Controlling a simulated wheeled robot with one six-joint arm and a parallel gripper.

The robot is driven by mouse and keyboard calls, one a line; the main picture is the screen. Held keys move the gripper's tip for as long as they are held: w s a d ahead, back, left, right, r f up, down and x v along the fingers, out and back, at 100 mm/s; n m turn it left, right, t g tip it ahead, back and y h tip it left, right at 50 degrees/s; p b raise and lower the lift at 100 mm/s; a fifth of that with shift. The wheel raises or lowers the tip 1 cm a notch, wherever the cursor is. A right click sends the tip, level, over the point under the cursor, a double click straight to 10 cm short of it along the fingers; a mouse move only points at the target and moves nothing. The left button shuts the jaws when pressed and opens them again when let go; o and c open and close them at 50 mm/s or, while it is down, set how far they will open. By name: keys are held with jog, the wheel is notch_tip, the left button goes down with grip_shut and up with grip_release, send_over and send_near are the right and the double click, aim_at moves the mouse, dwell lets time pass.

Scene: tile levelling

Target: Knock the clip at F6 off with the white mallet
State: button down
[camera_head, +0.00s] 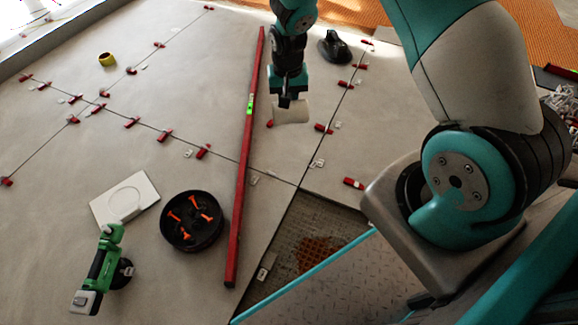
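My gripper (290,101) points down over the grey tiles at the upper middle. A pale, off-white block (291,114), which looks like the head of the white mallet, sits directly below the fingers; the handle is hidden by the gripper. The fingers appear closed on the mallet. Red clips stand along the tile joints: one (269,124) just left of the mallet head, one (324,129) to its right, others (345,84) further along the right joint. Small white tags lie beside some clips; their lettering is too small to read, so I cannot tell which clip is F6.
A long red spirit level (247,140) lies left of my gripper. A black bucket (192,221) with orange pieces, a green power tool (100,270), a white square plate (125,200), yellow tape (107,59) and a black object (334,46) rest on the tiles. An untiled recess (315,240) lies in front.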

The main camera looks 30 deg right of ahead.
aim_at(299, 173)
jog(key=w+d+f+m+b, duration=0.1)
jog(key=f+m+b, duration=0.1)
jog(key=f+b, duration=0.5)
jog(key=w+d+f+m+b, duration=0.1)
jog(key=f+b, duration=0.6)
jog(key=f, duration=1.1)
jog(key=w+d+f+m+b, duration=0.1)
jog(key=w+f+m+b, duration=0.1)
jog(key=f+b, duration=0.6)
jog(key=shift+w+d+f+m, duration=0.15)
jog(key=shift+f+m, duration=0.2)
jog(key=shift+f, duration=0.75)
jog(key=shift+w+a+f+m, duration=0.1)
jog(key=shift+f+m, duration=0.25)
jog(key=shift+f, duration=0.7)
jog(key=s+d+p, duration=0.1)
jog(key=s+d+r+p, duration=0.1)
jog(key=s, duration=0.1)
jog(key=shift+s+d, duration=0.2)
jog(key=shift+s, duration=0.1)
notch_tip(299, 173, down, 2)
jog(key=shift+s+f+b, duration=0.1)
jog(key=shift+f+b, duration=0.05)
jog(key=shift+b, duration=0.45)
jog(key=shift+d+f+b, duration=0.1)
jog(key=shift+f+b, duration=0.25)
jog(key=shift+f, duration=0.4)
